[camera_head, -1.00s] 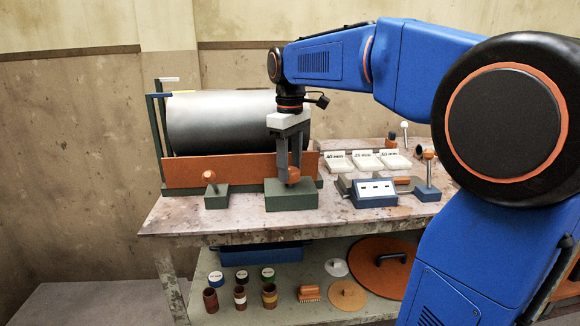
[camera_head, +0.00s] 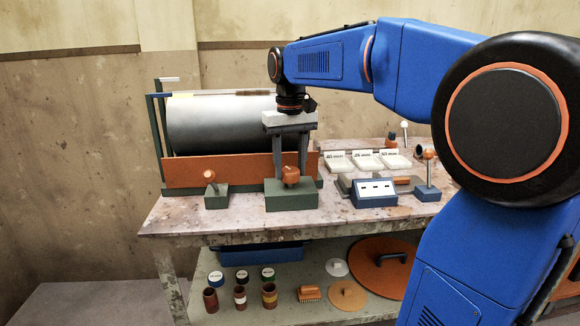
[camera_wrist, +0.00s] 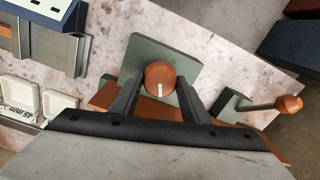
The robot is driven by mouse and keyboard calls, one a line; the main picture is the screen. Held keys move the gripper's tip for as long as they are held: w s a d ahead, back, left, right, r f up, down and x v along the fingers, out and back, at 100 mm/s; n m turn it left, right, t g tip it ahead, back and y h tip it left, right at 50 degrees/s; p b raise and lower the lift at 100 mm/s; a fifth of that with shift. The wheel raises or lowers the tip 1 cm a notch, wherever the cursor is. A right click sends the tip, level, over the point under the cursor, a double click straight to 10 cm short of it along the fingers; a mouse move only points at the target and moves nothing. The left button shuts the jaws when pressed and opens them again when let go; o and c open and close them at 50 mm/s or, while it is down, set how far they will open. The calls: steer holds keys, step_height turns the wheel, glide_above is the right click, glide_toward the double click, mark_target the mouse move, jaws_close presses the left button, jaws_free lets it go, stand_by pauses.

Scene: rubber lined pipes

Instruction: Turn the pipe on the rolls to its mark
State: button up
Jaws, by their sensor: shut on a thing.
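The pipe (camera_head: 220,125) is a large grey cylinder lying behind an orange panel (camera_head: 225,170) on the bench. A thin brown and yellowish strip (camera_head: 245,93) shows along its top edge. A blue pointer (camera_head: 158,95) stands on a green post at its left end. The rolls are hidden. My gripper (camera_head: 290,177) points down and is shut on the orange knob (camera_head: 291,171) of a green block (camera_head: 292,196) in front of the panel. In the wrist view, the knob (camera_wrist: 160,72) sits between my two fingers, its white line pointing roughly along the picture's vertical.
A second green block with an orange-ended lever (camera_head: 209,176) stands to the left. White labelled trays (camera_head: 365,160), a blue box with slots (camera_head: 375,192) and a blue-based lever (camera_head: 428,180) are to the right. Cups, lids and a brush lie on the lower shelf.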

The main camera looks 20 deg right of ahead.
mark_target(290, 170)
steer(key=m, duration=0.6)
steer(key=shift+m, duration=0.4)
stand_by(0.3)
steer(key=o, duration=1.1)
steer(key=shift+c, duration=0.2)
steer(key=shift+r, duration=0.15)
step_height(290, 170, up, 17)
